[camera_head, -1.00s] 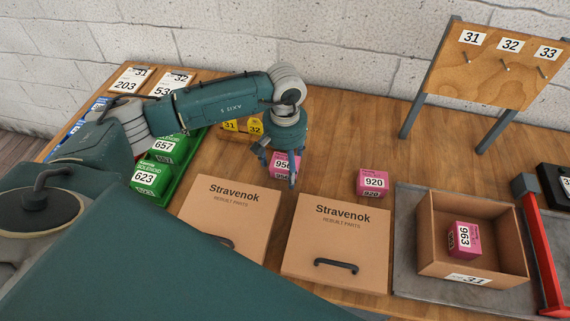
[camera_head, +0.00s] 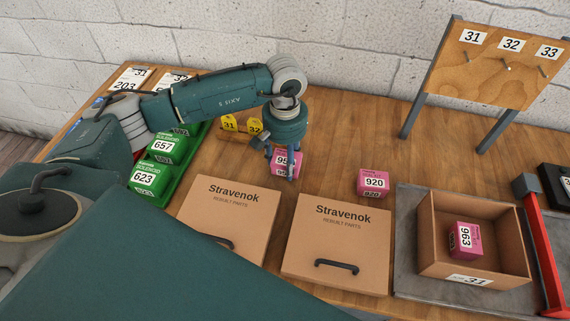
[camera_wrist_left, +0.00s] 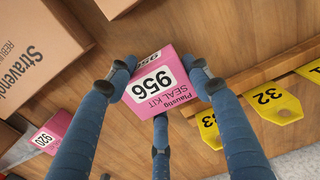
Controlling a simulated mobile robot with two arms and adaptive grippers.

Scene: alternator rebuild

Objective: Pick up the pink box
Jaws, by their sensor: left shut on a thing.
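A pink box labelled 956 (camera_head: 283,164) is at the back middle of the wooden table, partly hidden by my left gripper (camera_head: 283,160). In the left wrist view the pink box (camera_wrist_left: 158,88) sits between the blue fingers of my left gripper (camera_wrist_left: 160,85), which is shut on it. I cannot tell whether the box touches the table. A second pink box labelled 920 (camera_head: 373,183) stands apart on the table to the right. A third pink box labelled 963 (camera_head: 466,240) lies inside an open cardboard box (camera_head: 507,262). My right gripper is not in view.
Two closed Stravenok cartons (camera_head: 232,208) (camera_head: 343,232) stand in front. Green boxes (camera_head: 148,178) sit in a green tray at left. Yellow tags (camera_head: 242,126) are behind. A red-handled tool (camera_head: 541,245) and a numbered hook board (camera_head: 490,75) are at right.

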